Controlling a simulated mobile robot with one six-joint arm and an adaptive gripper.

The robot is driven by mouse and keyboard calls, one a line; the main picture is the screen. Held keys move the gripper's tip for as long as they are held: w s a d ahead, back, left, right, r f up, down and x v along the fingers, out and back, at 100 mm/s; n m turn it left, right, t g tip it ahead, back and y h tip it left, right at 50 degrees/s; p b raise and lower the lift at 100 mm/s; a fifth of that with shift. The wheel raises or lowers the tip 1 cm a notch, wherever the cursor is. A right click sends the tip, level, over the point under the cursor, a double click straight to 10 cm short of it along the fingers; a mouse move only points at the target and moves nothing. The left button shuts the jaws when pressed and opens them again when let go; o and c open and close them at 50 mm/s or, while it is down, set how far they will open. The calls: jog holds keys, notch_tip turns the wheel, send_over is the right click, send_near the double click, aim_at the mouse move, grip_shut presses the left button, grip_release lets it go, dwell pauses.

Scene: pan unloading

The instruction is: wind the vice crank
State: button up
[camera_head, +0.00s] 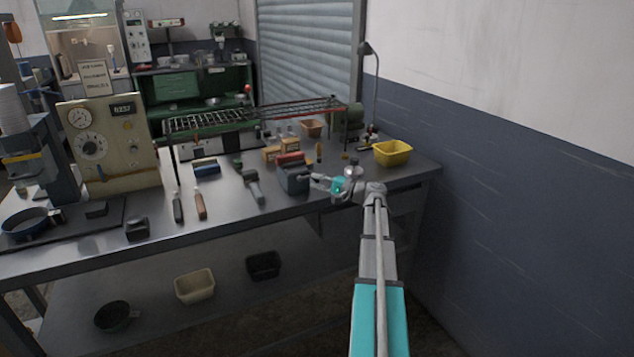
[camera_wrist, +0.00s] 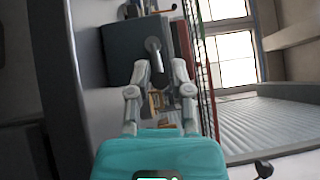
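The vice (camera_head: 293,181) is a dark grey block with a red top, near the front edge of the workbench. In the wrist view the vice (camera_wrist: 128,50) fills the top middle. Its crank (camera_wrist: 153,46) is a short grey lever with a rounded end, on the side facing me. My gripper (camera_head: 313,180) is at the right side of the vice. In the wrist view my gripper (camera_wrist: 160,70) has its two fingers apart, with the lower part of the crank in line with the gap. I cannot tell whether the fingers touch it. The crank is too small to make out in the head view.
The workbench (camera_head: 230,215) carries a yellow bin (camera_head: 392,152) to the right and a hand tool (camera_head: 253,187) left of the vice. A raised wire rack (camera_head: 235,118) stands behind. A blue-and-white wall (camera_head: 520,160) bounds the right side.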

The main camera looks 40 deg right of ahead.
grip_shut()
jog(key=shift+r+p, duration=0.25)
jog(key=shift+p, duration=0.35)
jog(key=shift+r+n+g+h+p, duration=0.4)
jog(key=shift+n+g+p, duration=0.25)
jog(key=shift+p, duration=0.55)
jog(key=n+p, duration=0.1)
jog(key=p, duration=0.1)
jog(key=r+n+g+h+p, duration=0.1)
jog(key=p, duration=0.1)
jog(key=shift+a, duration=0.3)
jog(key=n+g+h+p, duration=0.1)
jog(key=p, duration=0.1)
jog(key=r+p, duration=0.1)
jog(key=p, duration=0.1)
jog(key=shift+w+a+n+g+h, duration=0.1)
jog(key=shift+a+n+g+h, duration=0.25)
jog(key=shift+h, duration=0.05)
jog(key=shift+w+a+r+n+g+h+p, duration=0.1)
jog(key=shift+a+n+g+h+p, duration=0.45)
jog(key=shift+h+p, duration=0.5)
jog(key=shift+w+a+r+n+g+h+p, duration=0.1)
jog(key=shift+a+n+g+h+p, duration=0.25)
jog(key=shift+n+h+p, duration=0.5)
jog(key=shift+w+a+r+n+g+h+p, duration=0.1)
jog(key=shift+a+n+g+h+p, duration=0.35)
jog(key=shift+h+p, duration=0.75)
jog(key=shift+d, duration=0.1)
